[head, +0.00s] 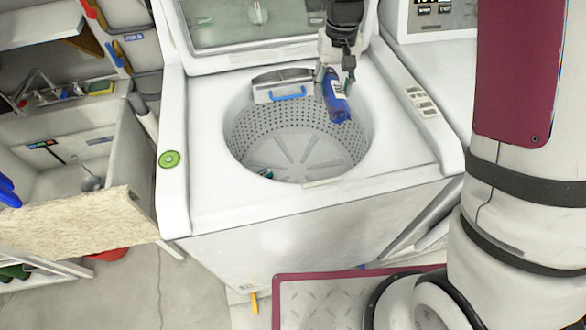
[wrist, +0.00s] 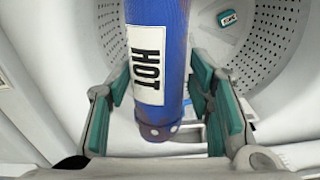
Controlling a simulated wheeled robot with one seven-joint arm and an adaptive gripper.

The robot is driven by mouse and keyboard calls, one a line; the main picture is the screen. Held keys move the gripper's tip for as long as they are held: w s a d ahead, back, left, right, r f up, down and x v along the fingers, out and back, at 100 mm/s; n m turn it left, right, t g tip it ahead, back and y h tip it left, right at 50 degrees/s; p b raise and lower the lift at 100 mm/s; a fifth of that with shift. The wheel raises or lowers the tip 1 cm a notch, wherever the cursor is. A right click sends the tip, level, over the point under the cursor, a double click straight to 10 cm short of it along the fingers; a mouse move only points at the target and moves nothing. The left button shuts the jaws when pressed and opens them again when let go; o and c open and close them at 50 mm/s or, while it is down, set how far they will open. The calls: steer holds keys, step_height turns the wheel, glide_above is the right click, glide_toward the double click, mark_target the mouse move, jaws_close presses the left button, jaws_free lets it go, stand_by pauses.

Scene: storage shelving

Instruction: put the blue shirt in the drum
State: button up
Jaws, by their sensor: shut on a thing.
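My gripper (head: 338,80) is shut on a blue, roughly cylindrical thing (head: 336,98) and holds it over the right back part of the open washer's drum (head: 290,128). In the wrist view the blue thing (wrist: 172,60) lies between the teal-padded fingers and bears a white label reading HOT. It looks like a stiff tube or bottle; I cannot make out a shirt. The drum's perforated wall (wrist: 265,45) is behind it. A small teal and white item (wrist: 228,18) lies inside the drum; it also shows low in the drum in the head view (head: 265,174).
The washer's lid (head: 250,25) stands open at the back. A white tray with a blue strip (head: 284,86) sits at the drum's back rim. A second machine (head: 440,60) is at the right. A sink (head: 65,155) and shelves are at the left.

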steer(key=a+f+n+b, duration=0.1)
steer(key=a+f+b, duration=0.2)
steer(key=a+b, duration=0.4)
steer(key=f+b, duration=0.3)
steer(key=f, duration=0.5)
steer(key=f+b, duration=0.4)
steer(key=f, duration=0.3)
steer(key=a+f+b, duration=0.1)
steer(key=f+b, duration=0.2)
steer(key=f, duration=0.5)
steer(key=shift+s+f+b, duration=0.25)
steer(key=shift+f+b, duration=0.05)
steer(key=shift+f, duration=0.1)
steer(key=shift+f, duration=0.4)
steer(key=shift+f+b, duration=0.1)
steer(key=shift+b, duration=0.25)
steer(key=o, duration=1.2)
steer(key=shift+o, duration=0.2)
